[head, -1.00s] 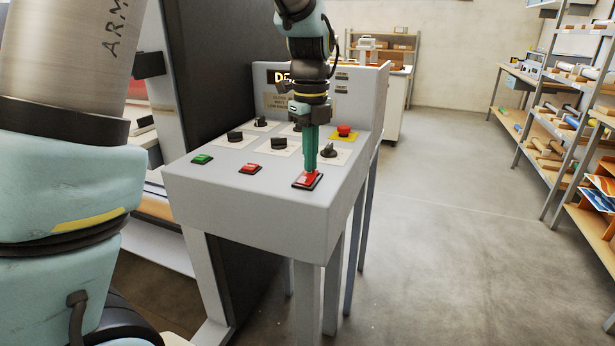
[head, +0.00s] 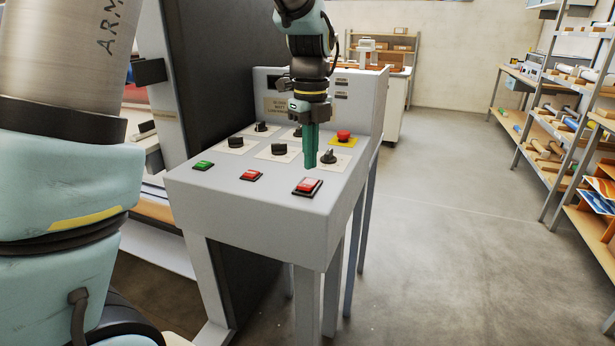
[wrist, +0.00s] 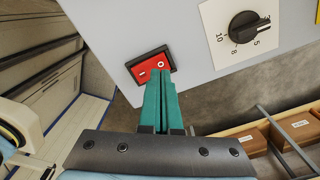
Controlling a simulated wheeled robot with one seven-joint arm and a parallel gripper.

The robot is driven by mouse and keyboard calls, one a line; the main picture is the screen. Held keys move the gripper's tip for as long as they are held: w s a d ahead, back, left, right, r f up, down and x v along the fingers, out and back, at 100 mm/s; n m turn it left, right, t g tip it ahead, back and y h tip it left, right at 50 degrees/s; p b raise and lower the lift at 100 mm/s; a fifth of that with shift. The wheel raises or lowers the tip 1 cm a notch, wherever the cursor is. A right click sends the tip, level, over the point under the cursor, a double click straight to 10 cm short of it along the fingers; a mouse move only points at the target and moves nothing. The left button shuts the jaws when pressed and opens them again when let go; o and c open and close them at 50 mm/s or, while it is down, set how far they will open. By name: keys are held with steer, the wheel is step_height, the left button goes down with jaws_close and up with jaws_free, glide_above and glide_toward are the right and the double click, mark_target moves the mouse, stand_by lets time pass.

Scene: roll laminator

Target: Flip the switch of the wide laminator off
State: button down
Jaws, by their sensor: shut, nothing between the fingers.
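The wide laminator's control panel (head: 215,194) is a grey sloped box. Its red rocker switch (head: 307,187) in a black frame sits at the near right corner. In the wrist view the red rocker (wrist: 148,68) shows a line mark and an "O" mark. My gripper (head: 310,166) has its green fingers shut, empty and pointing down. The fingertips are just above and behind the switch, apart from it in the head view. In the wrist view the fingers (wrist: 162,85) overlap the frame's lower edge near the "O" end. The panel's display (head: 277,80) is dark.
A green button (head: 203,165) and another red switch (head: 250,175) lie to the left. Black knobs (head: 279,149) and a red mushroom button (head: 344,135) stand behind. Shelves (head: 560,150) are at the far right, with open floor between.

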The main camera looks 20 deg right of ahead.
mark_target(310, 180)
steer(key=shift+r+p, duration=1.5)
steer(key=shift+r, duration=0.65)
